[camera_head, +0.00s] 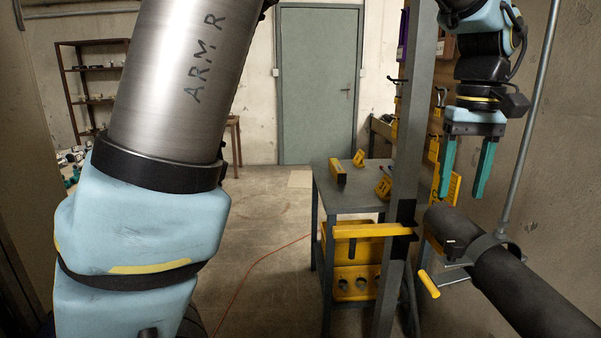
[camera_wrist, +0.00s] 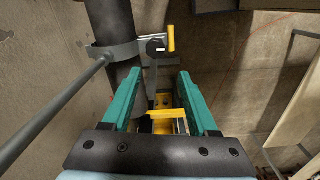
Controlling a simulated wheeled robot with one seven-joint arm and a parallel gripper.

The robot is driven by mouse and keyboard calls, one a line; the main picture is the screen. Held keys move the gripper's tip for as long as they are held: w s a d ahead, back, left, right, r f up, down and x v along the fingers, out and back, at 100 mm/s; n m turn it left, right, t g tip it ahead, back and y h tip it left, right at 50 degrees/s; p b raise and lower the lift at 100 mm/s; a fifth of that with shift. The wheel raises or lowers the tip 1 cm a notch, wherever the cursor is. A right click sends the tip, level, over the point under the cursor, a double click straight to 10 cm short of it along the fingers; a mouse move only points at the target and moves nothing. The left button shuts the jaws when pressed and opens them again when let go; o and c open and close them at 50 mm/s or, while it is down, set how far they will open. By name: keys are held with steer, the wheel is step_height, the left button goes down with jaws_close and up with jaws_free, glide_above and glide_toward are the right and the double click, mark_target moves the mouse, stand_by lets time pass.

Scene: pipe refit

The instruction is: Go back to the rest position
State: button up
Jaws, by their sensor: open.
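My gripper (camera_head: 467,168) hangs with its two teal fingers pointing down at the upper right of the head view. The fingers are apart with nothing between them. The gripper is above the near dark pipe (camera_head: 515,283) and close to the grey upright post. In the wrist view the gripper (camera_wrist: 164,98) shows both fingers spread, with the pipe (camera_wrist: 112,30) beyond them at the upper left. My large arm link fills the left of the head view.
A grey upright post (camera_head: 395,200) carries a yellow bar (camera_head: 370,231). A clamp (camera_head: 487,245) rings the pipe, with a thin rod rising from it. A grey table (camera_head: 350,195) with yellow blocks stands behind. Open floor (camera_head: 270,230) lies toward the green door (camera_head: 318,85). Shelves stand far left.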

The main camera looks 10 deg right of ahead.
steer(key=w+a+f, duration=0.5)
steer(key=w+a, duration=0.4)
steer(key=a, duration=0.2)
steer(key=a+f, duration=0.3)
steer(key=a, duration=0.6)
steer(key=a+f+n+t, duration=0.1)
steer(key=a+f, duration=0.3)
steer(key=a, duration=0.6)
steer(key=s+a+f, duration=0.1)
steer(key=a+f, duration=0.3)
steer(key=a, duration=0.5)
steer(key=shift+a+n+t, duration=0.3)
